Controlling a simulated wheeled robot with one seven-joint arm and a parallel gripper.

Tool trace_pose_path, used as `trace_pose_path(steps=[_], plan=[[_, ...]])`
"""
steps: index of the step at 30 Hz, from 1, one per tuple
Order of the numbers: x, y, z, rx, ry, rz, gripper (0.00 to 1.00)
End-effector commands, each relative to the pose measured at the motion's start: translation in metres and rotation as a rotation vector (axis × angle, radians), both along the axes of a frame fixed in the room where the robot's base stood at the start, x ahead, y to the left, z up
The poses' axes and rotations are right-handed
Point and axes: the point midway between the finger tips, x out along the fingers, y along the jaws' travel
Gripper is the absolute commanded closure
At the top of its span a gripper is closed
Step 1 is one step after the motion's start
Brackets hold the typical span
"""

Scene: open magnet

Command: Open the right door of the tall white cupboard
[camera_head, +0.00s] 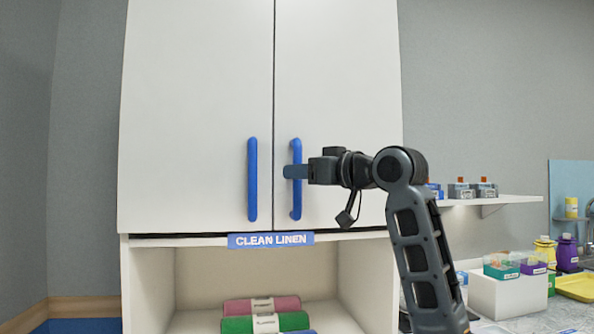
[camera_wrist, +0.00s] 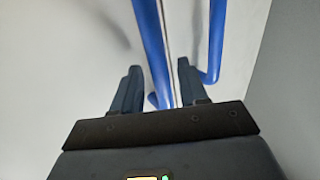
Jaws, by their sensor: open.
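The tall white cupboard has a left door (camera_head: 198,100) and a right door (camera_head: 338,90), both closed, with upright blue bar handles beside the seam. The right door's handle (camera_head: 297,205) is partly hidden behind my gripper (camera_head: 292,172) in the head view. My gripper reaches in from the right, with a fingertip across that handle. In the wrist view my gripper (camera_wrist: 158,85) is open, and one blue handle (camera_wrist: 150,45) runs between its two fingers. I cannot tell whether either finger touches it. A second blue handle (camera_wrist: 217,40) lies outside the fingers, to the right.
Below the doors is an open shelf with rolled linen (camera_head: 262,305) under a "CLEAN LINEN" label (camera_head: 271,240). The left door's handle (camera_head: 252,180) is close by. A wall shelf (camera_head: 500,200) with bottles and a counter with boxes (camera_head: 508,295) stand at the right.

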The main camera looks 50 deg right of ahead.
Motion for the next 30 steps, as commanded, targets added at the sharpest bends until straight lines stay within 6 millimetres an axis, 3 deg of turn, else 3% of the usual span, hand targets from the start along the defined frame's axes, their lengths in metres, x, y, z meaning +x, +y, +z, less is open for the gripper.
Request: trace_pose_path(steps=[6, 14, 27, 30], plan=[[0.016, 0.0, 0.0, -0.001, 0.0, 0.0, 0.57], [0.018, 0.0, 0.0, -0.001, -0.001, -0.001, 0.57], [0.017, 0.0, 0.0, 0.0, -0.001, -0.001, 0.98], [0.017, 0.0, 0.0, 0.0, -0.001, -0.001, 1.0]])
